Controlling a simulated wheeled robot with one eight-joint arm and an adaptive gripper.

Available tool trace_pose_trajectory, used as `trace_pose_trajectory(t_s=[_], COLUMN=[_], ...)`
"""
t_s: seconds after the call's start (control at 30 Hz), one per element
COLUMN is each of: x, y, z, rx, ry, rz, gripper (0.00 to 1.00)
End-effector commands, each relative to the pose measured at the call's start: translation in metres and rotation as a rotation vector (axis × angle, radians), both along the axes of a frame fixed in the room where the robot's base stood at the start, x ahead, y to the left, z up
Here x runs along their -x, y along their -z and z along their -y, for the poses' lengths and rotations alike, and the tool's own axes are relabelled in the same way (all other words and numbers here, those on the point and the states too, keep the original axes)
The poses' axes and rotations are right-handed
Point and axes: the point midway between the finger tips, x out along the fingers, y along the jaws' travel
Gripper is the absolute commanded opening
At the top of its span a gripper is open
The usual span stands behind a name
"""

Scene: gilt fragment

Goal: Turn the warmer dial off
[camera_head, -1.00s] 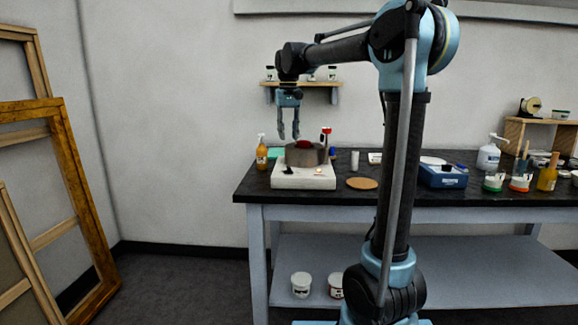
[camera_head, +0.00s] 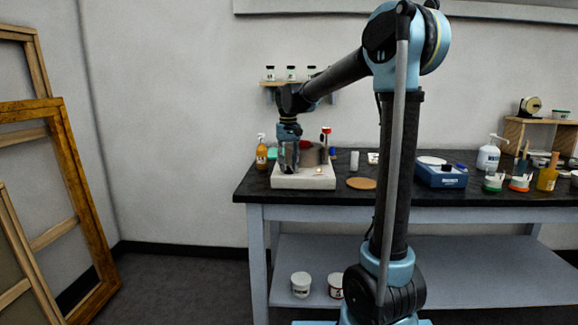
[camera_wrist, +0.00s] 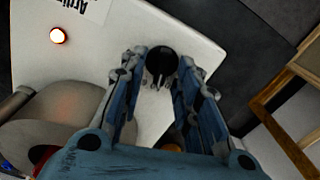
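The warmer is a low white box (camera_head: 318,183) at the left end of the dark workbench. Its white top (camera_wrist: 200,45) fills much of the wrist view. The black round dial (camera_wrist: 161,62) has a raised bar and sits near the top's edge. My gripper (camera_wrist: 161,66) is lowered over the dial, with one finger on each side and small gaps seeming to show.
A grey pot (camera_head: 313,155) stands on the warmer, close beside my fingers; it also shows in the wrist view (camera_wrist: 50,118). An orange bottle (camera_head: 261,153) is behind left, and a cork disc (camera_head: 361,183) lies to the right. Gilt frames (camera_head: 75,190) lean at the left wall.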

Motion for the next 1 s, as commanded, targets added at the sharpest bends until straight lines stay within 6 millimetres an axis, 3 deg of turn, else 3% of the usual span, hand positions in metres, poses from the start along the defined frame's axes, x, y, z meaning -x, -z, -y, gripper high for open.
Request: trace_pose_trajectory(t_s=[0.13,0.27,0.3,0.67,1.0], x=[-0.0001,-0.0001,-0.0001,-0.0002,0.0002], y=[-0.0002,-0.0003,-0.0003,-0.0004,-0.0005], z=[-0.0001,-0.0001,-0.0001,0.0009,-0.0006], rx=[0.0,0.0,0.0,0.002,0.002], ry=[0.0,0.0,0.0,-0.018,-0.199], rz=[0.0,0.0,0.0,0.0,0.0], gripper=[0.3,0.03,0.0,0.0,0.0])
